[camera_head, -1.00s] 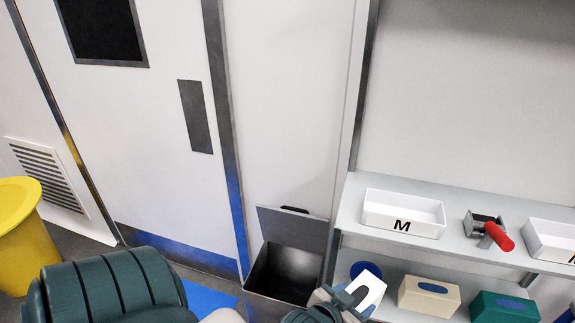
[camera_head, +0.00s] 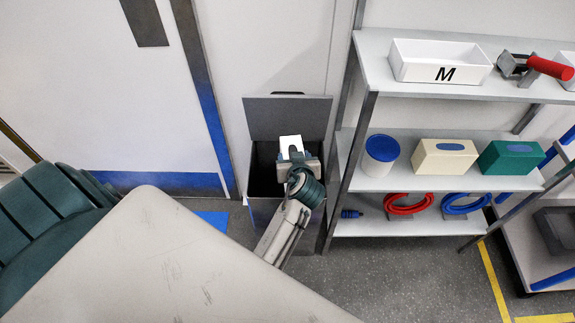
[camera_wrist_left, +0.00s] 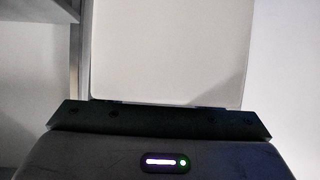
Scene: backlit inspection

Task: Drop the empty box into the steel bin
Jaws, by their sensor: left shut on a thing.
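The white empty box (camera_head: 291,145) is held upright in my left gripper (camera_head: 294,158), which is shut on it. The box and gripper appear over the opening of the steel bin (camera_head: 260,212), near its back right; the exact height above the rim is hard to tell. The bin's lid (camera_head: 285,118) stands open against the wall, and the inside is dark. In the left wrist view the box (camera_wrist_left: 170,50) fills the middle as a pale face above the dark gripper edge (camera_wrist_left: 160,118). My right gripper is not in view.
A shelf rack right of the bin holds a white M tray (camera_head: 425,70), a red-handled tool (camera_head: 548,67), a blue-lidded tub (camera_head: 381,155), a cream box (camera_head: 442,158), a green box (camera_head: 510,158) and hoses. The rack's upright (camera_head: 350,165) stands close to the bin.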

